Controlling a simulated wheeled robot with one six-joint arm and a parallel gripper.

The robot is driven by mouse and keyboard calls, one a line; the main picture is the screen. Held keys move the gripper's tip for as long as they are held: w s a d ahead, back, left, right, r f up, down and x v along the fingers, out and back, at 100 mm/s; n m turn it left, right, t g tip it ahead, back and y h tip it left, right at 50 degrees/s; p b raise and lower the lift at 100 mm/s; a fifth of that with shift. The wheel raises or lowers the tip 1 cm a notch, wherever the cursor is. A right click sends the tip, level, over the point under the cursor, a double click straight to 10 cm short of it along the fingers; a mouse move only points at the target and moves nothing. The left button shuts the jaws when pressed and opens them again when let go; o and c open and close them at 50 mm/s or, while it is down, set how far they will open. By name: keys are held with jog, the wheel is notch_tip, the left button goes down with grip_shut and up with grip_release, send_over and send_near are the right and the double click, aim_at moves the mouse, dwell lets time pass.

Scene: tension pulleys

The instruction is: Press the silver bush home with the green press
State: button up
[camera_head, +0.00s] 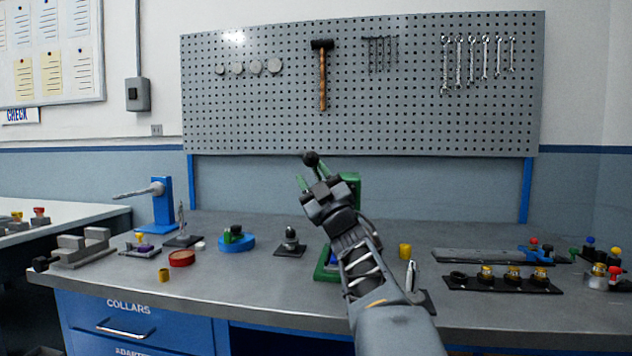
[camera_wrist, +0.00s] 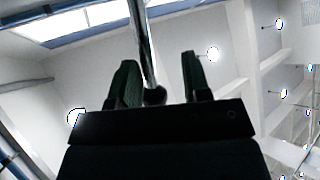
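The green press (camera_head: 353,182) stands on the bench in the head view, mostly hidden behind my arm. Its green base (camera_head: 324,264) shows at the left of my forearm. A black ball knob (camera_head: 310,159) shows at the tip of my gripper (camera_head: 311,179), which points upward in front of the press. In the wrist view, a shiny metal rod (camera_wrist: 143,45) runs between the two fingers of my gripper (camera_wrist: 160,75), with gaps at its sides. The fingers are spread apart. I cannot make out the silver bush; the middle of the press is hidden by my arm.
A dark plate with a grey domed part (camera_head: 290,238) is left of the press. A yellow cylinder (camera_head: 405,251) and an upright silver part (camera_head: 411,274) are right of my arm. A black rack (camera_head: 502,285) stands farther right. A blue press (camera_head: 164,205) is at left.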

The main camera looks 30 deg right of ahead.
jog(key=v, duration=1.4)
jog(key=shift+b, duration=0.45)
jog(key=shift+c, duration=0.2)
